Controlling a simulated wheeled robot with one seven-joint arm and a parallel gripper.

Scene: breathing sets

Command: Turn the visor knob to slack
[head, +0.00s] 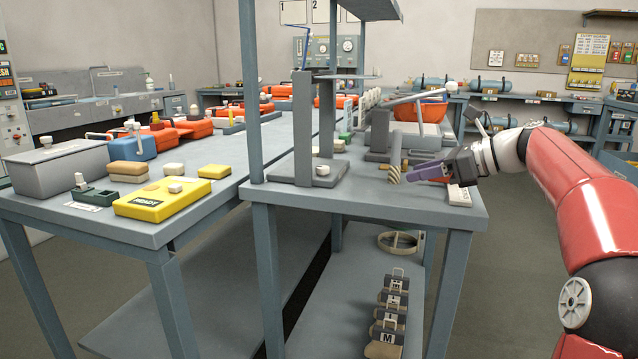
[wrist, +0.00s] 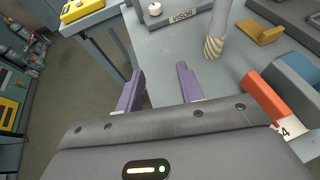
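A small white round knob (wrist: 155,9) shows at the top of the wrist view, beside a plate (wrist: 182,18) lettered VISOR. In the head view, a white knob (head: 322,170) sits on the base of a grey upright stand (head: 302,130), left of my gripper; it is probably the same knob. My gripper (head: 411,175) is over the right part of the near grey bench, its purple fingers pointing left. In the wrist view, the fingers (wrist: 160,72) are apart with nothing between them, and the knob lies beyond their tips. Any slack marking is not legible.
A pale peg with a ridged end (wrist: 213,46) stands close to my fingertips. A red-orange block (wrist: 263,96) lies right of the fingers. The left bench holds a yellow READY box (head: 162,199). A grey post (head: 250,90) rises left of the stand.

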